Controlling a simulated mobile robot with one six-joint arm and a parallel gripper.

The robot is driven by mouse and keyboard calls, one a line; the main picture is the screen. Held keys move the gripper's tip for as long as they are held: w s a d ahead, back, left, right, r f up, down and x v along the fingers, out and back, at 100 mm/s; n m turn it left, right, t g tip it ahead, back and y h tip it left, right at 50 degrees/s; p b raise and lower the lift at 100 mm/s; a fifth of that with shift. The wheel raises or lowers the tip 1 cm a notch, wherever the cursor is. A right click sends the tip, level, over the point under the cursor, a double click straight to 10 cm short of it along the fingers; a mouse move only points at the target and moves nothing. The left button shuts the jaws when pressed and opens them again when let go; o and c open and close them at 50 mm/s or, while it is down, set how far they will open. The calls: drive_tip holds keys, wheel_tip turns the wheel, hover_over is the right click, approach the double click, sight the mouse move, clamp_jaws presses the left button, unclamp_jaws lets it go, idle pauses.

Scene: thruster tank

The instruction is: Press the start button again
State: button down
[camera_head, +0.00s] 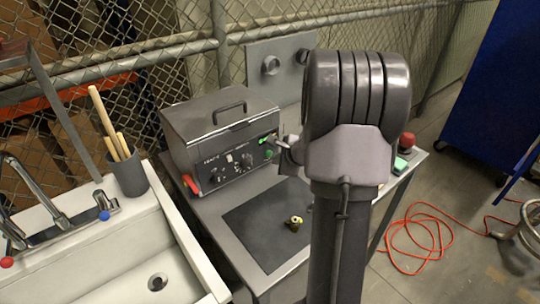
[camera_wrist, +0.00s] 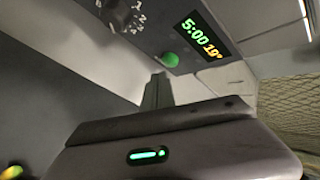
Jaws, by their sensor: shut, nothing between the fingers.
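The grey tank unit (camera_head: 205,110) stands on the bench with its lid closed. On its front panel, the round green start button (camera_head: 268,153) sits below a small lit display (camera_head: 266,139). In the wrist view the green button (camera_wrist: 170,59) shows clearly beside the display (camera_wrist: 201,35), which reads 5:00 and 19°. My gripper (camera_head: 281,144) is in front of the panel's right end. In the wrist view my gripper (camera_wrist: 157,80) is shut and empty, its tips just below the button in the picture. I cannot tell whether they touch the panel.
A brass fitting (camera_head: 294,222) lies on the dark mat (camera_head: 255,235). A red-handled valve (camera_head: 190,184) sticks out at the unit's left. A sink (camera_head: 130,270) and a cup of brushes (camera_head: 127,175) are at left. A red button (camera_head: 407,140) is at right.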

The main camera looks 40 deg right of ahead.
drive_tip(key=shift+w, duration=0.2)
drive_tip(key=shift+w, duration=0.25)
drive_tip(key=shift+w, duration=0.45)
idle(0.7)
drive_tip(key=shift+d, duration=0.1)
drive_tip(key=shift+s+b, duration=0.55)
drive_tip(key=shift+s, duration=0.35)
drive_tip(key=shift+s+a+b, duration=0.2)
drive_tip(key=shift+s+b, duration=0.3)
drive_tip(key=shift+s, duration=0.75)
drive_tip(key=shift+s+a+b, duration=0.2)
drive_tip(key=shift+s+b, duration=0.25)
drive_tip(key=shift+s, duration=0.8)
